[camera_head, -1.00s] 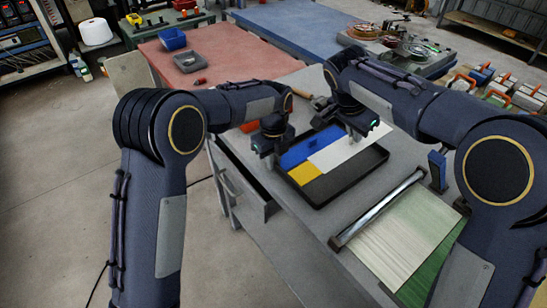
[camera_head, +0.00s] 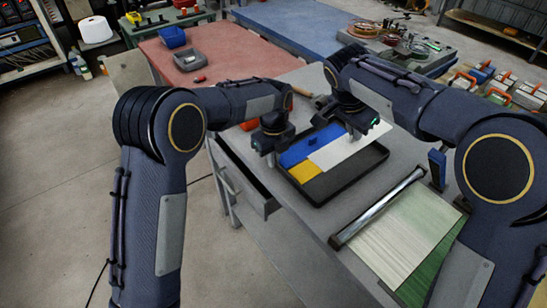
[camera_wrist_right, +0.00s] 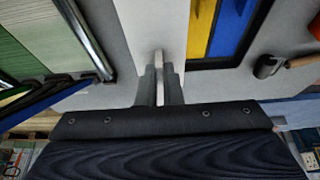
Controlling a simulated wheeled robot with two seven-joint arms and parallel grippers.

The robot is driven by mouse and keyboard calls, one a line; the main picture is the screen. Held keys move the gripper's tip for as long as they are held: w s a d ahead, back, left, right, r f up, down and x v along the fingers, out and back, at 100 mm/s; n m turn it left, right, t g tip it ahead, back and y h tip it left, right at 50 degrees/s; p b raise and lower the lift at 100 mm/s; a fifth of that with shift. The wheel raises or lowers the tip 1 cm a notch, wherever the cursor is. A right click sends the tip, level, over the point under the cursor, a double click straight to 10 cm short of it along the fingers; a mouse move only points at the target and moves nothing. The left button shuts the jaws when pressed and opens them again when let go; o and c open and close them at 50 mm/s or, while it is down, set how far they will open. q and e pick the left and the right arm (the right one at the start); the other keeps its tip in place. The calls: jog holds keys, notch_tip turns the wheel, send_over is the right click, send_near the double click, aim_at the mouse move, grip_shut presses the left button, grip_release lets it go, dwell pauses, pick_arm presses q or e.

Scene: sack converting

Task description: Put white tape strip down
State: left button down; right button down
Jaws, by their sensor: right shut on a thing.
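A metal bar (camera_head: 377,209) and a pale sheet (camera_head: 405,232) lie in front of the tray. A hammer (camera_wrist_right: 272,66) lies behind it. A blue upright block (camera_head: 437,170) stands at right. An open drawer (camera_head: 245,183) juts out at left.

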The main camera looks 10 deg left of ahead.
aim_at(343, 147)
notch_tip(343, 147, down, 11)
jog(key=shift+f, duration=0.1)
dwell(0.7)
jog(key=shift+f, duration=0.1)
jog(key=c, duration=1.6)
grip_release()
jog(key=v, duration=1.2)
pick_arm(q)
jog(key=c, duration=2.1)
grip_release()
